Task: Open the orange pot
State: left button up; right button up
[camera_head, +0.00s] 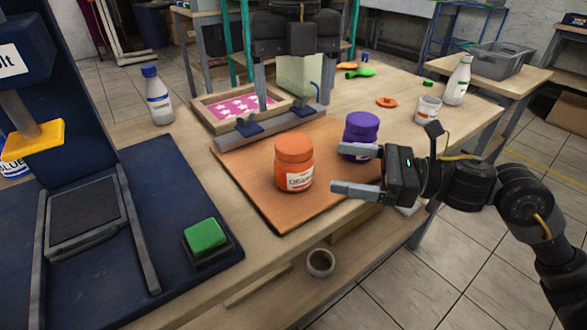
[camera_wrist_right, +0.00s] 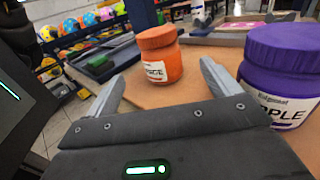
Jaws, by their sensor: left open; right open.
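The orange pot (camera_head: 293,165) stands upright on the brown board (camera_head: 257,208), its orange lid on top. It also shows in the right wrist view (camera_wrist_right: 160,60), ahead of and between the fingers. My right gripper (camera_head: 337,170) is open and empty, pointing left at the pot with a small gap. Its spread fingers show in the right wrist view (camera_wrist_right: 161,78). My left gripper (camera_head: 292,102) hangs at the top middle behind the pot, fingers pointing down and apart; no held thing is visible between its tips.
A purple pot (camera_head: 361,130) stands close beside my right gripper's upper finger; it also shows at right in the right wrist view (camera_wrist_right: 280,75). A framed pink screen (camera_head: 238,105) lies behind. A green pad (camera_head: 205,236) and a dark press stand left. The board's front is clear.

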aim_at(311, 161)
jog(key=x, duration=0.9)
jog(key=shift+w+a, duration=0.1)
jog(key=shift+a, duration=0.3)
